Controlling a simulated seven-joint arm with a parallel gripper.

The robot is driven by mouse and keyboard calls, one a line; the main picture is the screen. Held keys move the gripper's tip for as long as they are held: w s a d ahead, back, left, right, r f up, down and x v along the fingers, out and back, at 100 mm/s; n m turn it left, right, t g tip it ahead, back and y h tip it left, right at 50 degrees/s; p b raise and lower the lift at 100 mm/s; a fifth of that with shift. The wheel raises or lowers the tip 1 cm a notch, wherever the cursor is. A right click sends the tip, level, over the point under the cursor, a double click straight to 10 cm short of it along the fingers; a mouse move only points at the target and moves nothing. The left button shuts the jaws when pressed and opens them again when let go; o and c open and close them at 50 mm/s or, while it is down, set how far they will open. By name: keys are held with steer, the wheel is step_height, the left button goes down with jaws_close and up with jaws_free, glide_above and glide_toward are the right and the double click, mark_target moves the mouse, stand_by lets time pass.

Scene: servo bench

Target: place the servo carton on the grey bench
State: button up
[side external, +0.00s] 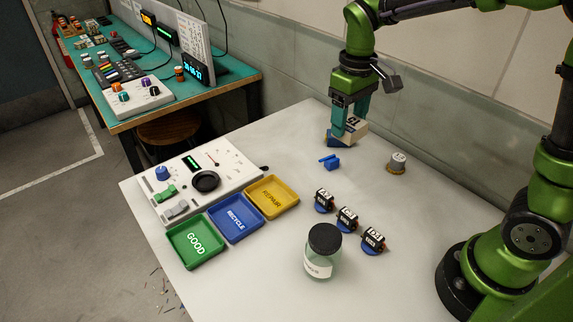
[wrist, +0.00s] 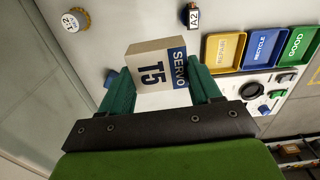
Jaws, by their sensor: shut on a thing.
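The servo carton (side external: 354,128) is a small tan box with a white and blue label. In the wrist view the carton (wrist: 153,64) shows "SERVO" and "T5". My gripper (side external: 345,118) has its green fingers shut on the carton, one on each side; they also show in the wrist view (wrist: 157,84). The carton is over the far part of the pale grey bench (side external: 290,125). I cannot tell whether its underside touches the bench.
A small blue part (side external: 330,162) lies just in front of the carton. A round weight (side external: 397,163) stands to its right. Several small servos (side external: 346,218), a dark-lidded jar (side external: 322,252), three trays (side external: 236,218) and a tester panel (side external: 205,181) occupy the nearer bench. The back-left bench is clear.

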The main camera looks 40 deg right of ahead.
steer(key=shift+d+r, duration=0.2)
steer(key=shift+d, duration=0.5)
steer(key=s+a+f+m, duration=0.2)
steer(key=a+m, duration=0.1)
steer(key=a, duration=0.8)
steer(key=s+a+f+m, duration=0.2)
steer(key=a+f+m, duration=0.1)
steer(key=a, duration=0.8)
steer(key=s+a+f+m, duration=0.2)
steer(key=a+m, duration=0.2)
steer(key=a, duration=0.7)
steer(key=shift+s+a+f+m, duration=0.15)
steer(key=shift+f+m, duration=0.1)
steer(key=shift+m, duration=0.05)
steer(key=shift+f, duration=0.1)
step_height(320, 180, down, 9)
steer(key=shift+f, duration=0.2)
steer(key=shift+f, duration=0.25)
